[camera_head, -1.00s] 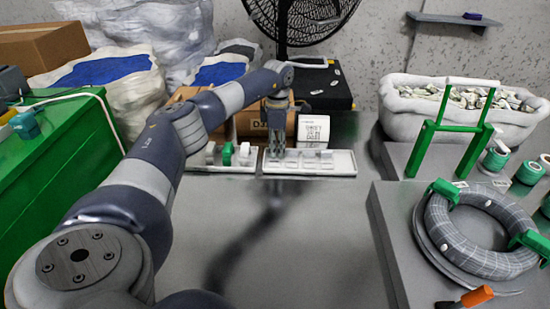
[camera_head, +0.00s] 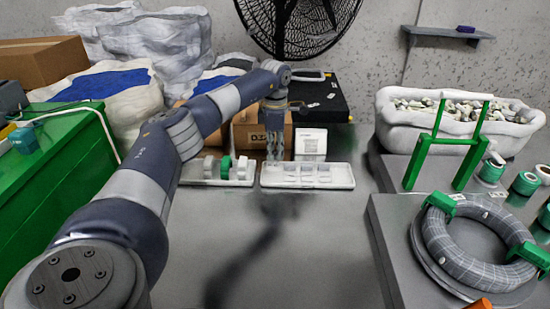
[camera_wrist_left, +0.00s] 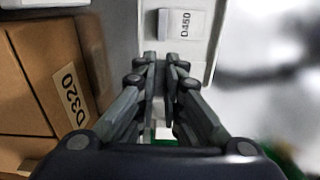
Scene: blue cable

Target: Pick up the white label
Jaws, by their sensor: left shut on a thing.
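My left gripper (camera_head: 274,157) is over the left end of the right-hand white tray (camera_head: 308,187) in the head view. In the left wrist view, its fingers (camera_wrist_left: 160,60) are close together at the tray's edge. They are shut on a thin piece, taken as the white label, which hardly shows between the tips. White labels (camera_head: 308,173) lie in the tray; one marked D450 (camera_wrist_left: 186,23) shows just beyond the fingertips in the wrist view. My right gripper is not in view.
A second tray (camera_head: 215,183) with white and green rolls is just left. Cardboard boxes (camera_head: 250,138) and a white labelled box (camera_head: 310,143) stand behind. A green stand (camera_head: 438,150) and grey coil (camera_head: 465,245) are right. The table front (camera_head: 310,245) is clear.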

